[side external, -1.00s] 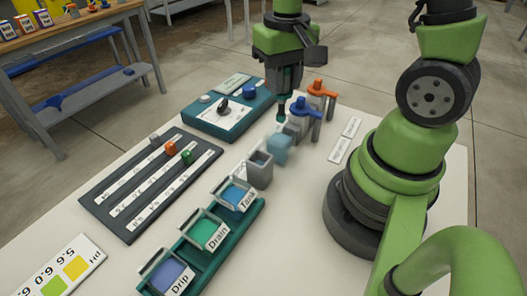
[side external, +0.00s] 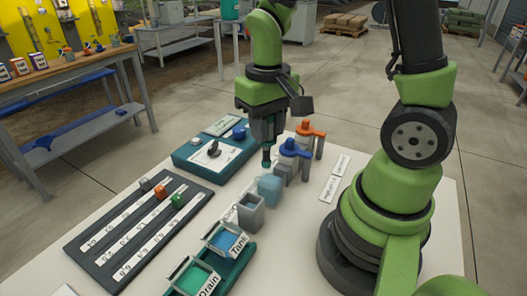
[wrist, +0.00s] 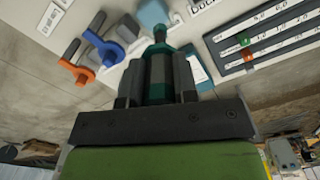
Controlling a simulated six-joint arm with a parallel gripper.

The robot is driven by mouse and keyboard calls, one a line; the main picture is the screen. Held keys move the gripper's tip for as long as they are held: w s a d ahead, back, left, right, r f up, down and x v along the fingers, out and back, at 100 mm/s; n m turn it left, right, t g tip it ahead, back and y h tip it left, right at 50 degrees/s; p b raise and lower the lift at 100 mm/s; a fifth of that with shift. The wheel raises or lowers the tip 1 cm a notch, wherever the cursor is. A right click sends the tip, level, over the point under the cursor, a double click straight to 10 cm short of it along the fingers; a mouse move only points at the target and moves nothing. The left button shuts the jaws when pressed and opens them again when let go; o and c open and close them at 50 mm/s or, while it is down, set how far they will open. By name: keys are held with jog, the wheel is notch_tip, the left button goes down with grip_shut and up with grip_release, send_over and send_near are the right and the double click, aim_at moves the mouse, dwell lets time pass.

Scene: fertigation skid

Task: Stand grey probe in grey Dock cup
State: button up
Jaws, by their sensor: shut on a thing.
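My gripper (side external: 266,128) is shut on a slim probe that hangs about upright, tip down. The probe's teal lower end (side external: 267,157) shows below the fingers; in the wrist view the probe (wrist: 159,62) looks teal with a grey part, between the dark fingers. Its tip is close above a pale blue translucent cup (side external: 269,190), which also shows in the wrist view (wrist: 153,13). I cannot tell whether they touch. The grey Dock cup (side external: 251,216) stands open just in front of the pale cup, nearer the camera. The probe is not over it.
A teal control box (side external: 205,155) is behind left. A dark slider board (side external: 140,225) lies left. Tank (side external: 225,240) and Drain (side external: 195,278) trays are in front.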

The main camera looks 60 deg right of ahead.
jog(key=a+n, duration=0.5)
jog(key=a, duration=0.2)
notch_tip(320, 180, down, 9)
jog(key=shift+s+d, duration=0.15)
jog(key=shift+d, duration=0.05)
dwell(0.4)
jog(key=o, duration=1.1)
jog(key=shift+c, duration=0.2)
jog(key=shift+r, duration=0.1)
notch_tip(320, 180, up, 7)
